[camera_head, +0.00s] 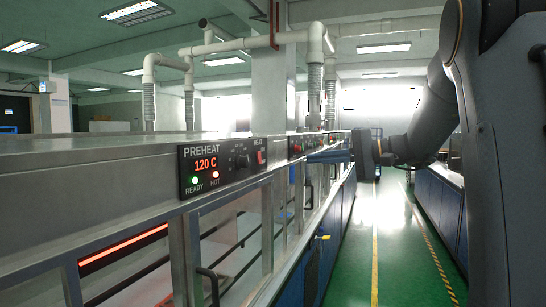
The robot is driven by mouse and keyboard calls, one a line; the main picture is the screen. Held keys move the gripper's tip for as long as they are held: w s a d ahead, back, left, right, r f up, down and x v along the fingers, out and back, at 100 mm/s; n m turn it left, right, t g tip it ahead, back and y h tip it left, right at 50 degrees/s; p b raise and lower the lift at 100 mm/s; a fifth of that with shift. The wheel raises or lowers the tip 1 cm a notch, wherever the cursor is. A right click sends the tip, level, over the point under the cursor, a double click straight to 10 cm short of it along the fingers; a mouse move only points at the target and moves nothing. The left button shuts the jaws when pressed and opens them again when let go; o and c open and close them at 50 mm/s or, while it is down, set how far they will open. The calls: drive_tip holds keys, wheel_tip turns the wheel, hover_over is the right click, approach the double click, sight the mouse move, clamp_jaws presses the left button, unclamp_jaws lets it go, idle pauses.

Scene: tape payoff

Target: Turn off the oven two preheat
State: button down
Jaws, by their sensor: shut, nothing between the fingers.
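A black control panel marked PREHEAT (225,164) is on the upper front of the long metal oven line. It shows 120 C in red digits, with a green READY light (195,181) and a red HOT light (215,177) lit. A second panel (297,146) farther along is partly hidden behind my gripper. My gripper (309,157) is shut and empty. It points left, to the right of the nearer panel's switch in the picture. No oven number is readable.
A glowing red heater bar (123,246) shows in the nearer oven bay. Dark door handles (209,285) stick out from the front. A green aisle (385,235) with yellow lines runs clear on the right, beside blue cabinets (453,205).

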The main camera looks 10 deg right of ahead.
drive_tip(key=shift+d+r, duration=0.15)
drive_tip(key=shift+r, duration=0.2)
drive_tip(key=shift+w, duration=0.1)
drive_tip(key=p, duration=0.6)
approach(261, 161)
drive_tip(key=x, duration=0.5)
drive_tip(key=shift+w+r, duration=0.1)
drive_tip(key=shift+w, duration=0.1)
drive_tip(key=shift+w+a, duration=0.3)
drive_tip(key=shift+a, duration=0.2)
drive_tip(key=shift+f, duration=0.2)
